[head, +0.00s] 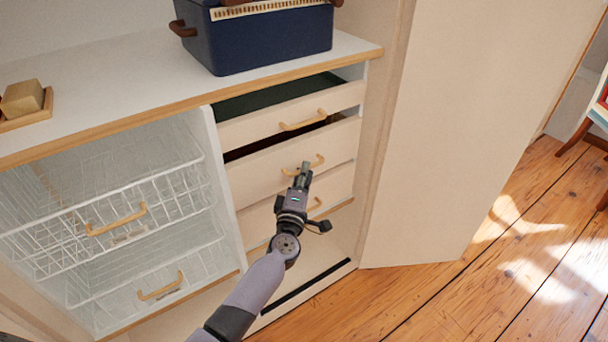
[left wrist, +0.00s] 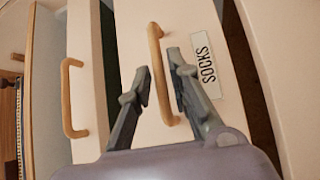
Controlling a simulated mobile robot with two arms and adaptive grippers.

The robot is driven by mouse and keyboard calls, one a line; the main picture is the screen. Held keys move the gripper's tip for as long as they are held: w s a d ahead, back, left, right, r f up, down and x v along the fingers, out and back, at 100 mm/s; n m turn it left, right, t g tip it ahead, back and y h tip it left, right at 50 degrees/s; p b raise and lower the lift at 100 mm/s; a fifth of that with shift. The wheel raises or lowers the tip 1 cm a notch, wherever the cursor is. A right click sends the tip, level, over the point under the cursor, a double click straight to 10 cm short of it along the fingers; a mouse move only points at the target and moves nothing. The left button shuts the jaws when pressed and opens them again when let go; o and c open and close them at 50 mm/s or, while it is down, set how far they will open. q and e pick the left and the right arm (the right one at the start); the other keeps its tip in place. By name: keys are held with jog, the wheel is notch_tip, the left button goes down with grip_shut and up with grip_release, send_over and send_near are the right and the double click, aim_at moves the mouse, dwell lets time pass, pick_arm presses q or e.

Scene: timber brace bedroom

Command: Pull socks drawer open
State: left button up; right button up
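The socks drawer (head: 262,177) is the second cream drawer down in the right-hand stack. It stands slightly out, with a dark gap above its front. Its wooden bar handle (head: 312,162) shows just beyond my left gripper (head: 303,176). In the left wrist view, the SOCKS label (left wrist: 206,66) sits beside this handle (left wrist: 159,72). The two fingers of my left gripper (left wrist: 158,78) are apart, one on each side of the handle; I see a gap between handle and fingers. My right gripper is out of view.
The top drawer (head: 262,125) stands partly open above. A lower drawer (head: 335,188) is below. Wire baskets (head: 175,190) are on the left. A cream door panel (head: 470,110) stands to the right. A blue box (head: 275,40) sits on the top. Wooden floor (head: 400,305) lies in front.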

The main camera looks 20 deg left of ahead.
pick_arm(q)
jog(key=shift+c, duration=0.5)
grip_shut()
